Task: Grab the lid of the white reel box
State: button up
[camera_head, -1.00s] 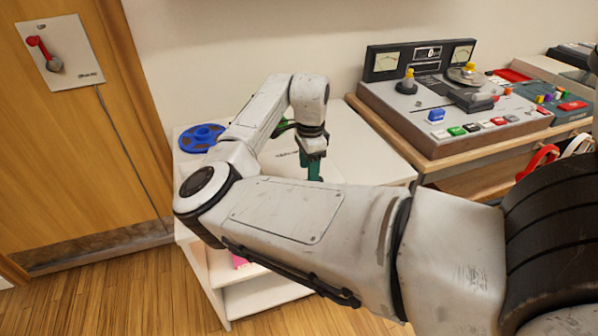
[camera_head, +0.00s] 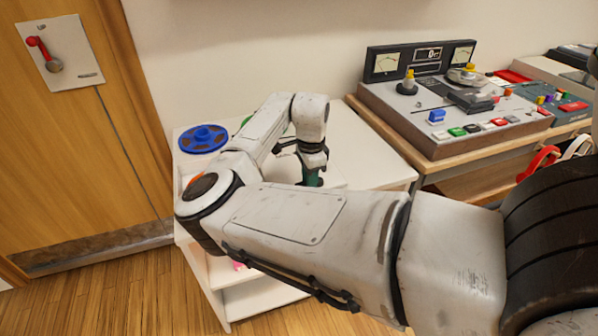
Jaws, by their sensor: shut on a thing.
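My gripper (camera_head: 313,178), with green fingers, points down over the white shelf unit (camera_head: 372,160). It is shut on the lid of the white reel box, as far as I can tell. Only a white edge of the box or its lid (camera_head: 334,185) shows just right of the fingers. My own forearm covers the rest, and the fingertips are mostly hidden. I cannot tell whether the lid is lifted or how it tilts.
A blue reel (camera_head: 203,138) lies at the shelf top's back left. A bit of something green (camera_head: 247,120) shows behind my arm. A tape console (camera_head: 450,105) stands on a wooden table to the right. The shelf top's right part is clear.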

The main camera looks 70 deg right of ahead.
grip_shut()
jog(key=shift+r, duration=0.15)
